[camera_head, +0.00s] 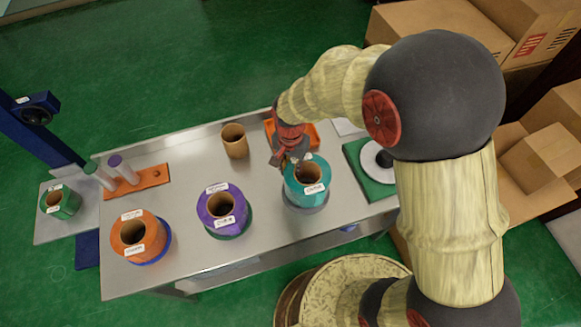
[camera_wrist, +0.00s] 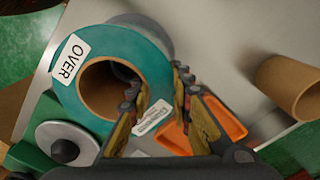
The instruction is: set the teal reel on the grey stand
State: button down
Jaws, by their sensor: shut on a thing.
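The teal reel (camera_head: 318,199) has a brown core and white labels, and stands roughly upright at the right part of the metal table. It fills the left of the wrist view (camera_wrist: 150,60), where one label reads OVER. My gripper (camera_head: 288,165) is shut on the reel's wall, with one finger inside the core and one outside, as the wrist view (camera_wrist: 157,84) shows. A grey round stand (camera_head: 303,209) shows below the reel and sticks out past its edge in the wrist view (camera_wrist: 158,38). I cannot tell whether reel and stand touch.
A purple reel (camera_head: 211,207) on a green disc and an orange reel (camera_head: 126,238) on a blue disc stand to the left. A brown tube (camera_head: 234,144) and an orange tray (camera_head: 313,136) are behind. A green board (camera_head: 362,178) with a white disc lies right.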

jog(key=shift+f, duration=0.8)
jog(key=shift+f, duration=0.1)
jog(key=c, duration=1.6)
grip_release()
jog(key=shift+s+f, duration=0.1)
notch_tip(320, 180, up, 11)
jog(key=shift+a+r+p, duration=0.1)
jog(key=shift+r+p, duration=0.1)
jog(key=shift+p, duration=1)
jog(key=shift+r, duration=0.6)
jog(key=s+d+r+n+t, duration=0.2)
jog(key=s+d+r, duration=0.1)
jog(key=d+r, duration=0.65)
jog(key=s+d+r+n+t, duration=0.1)
jog(key=s+d+r, duration=0.1)
jog(key=s+r, duration=0.1)
jog(key=s+d+r+n+t, duration=0.1)
jog(key=s+d+r, duration=0.2)
jog(key=s+r, duration=0.1)
jog(key=s+d+r+n+t, duration=0.1)
jog(key=s+d+r, duration=0.1)
jog(key=s, duration=0.3)
jog(key=shift+d+r+n+t, duration=0.2)
jog(key=shift+r+n+t, duration=0.15)
jog(key=shift+r, duration=0.45)
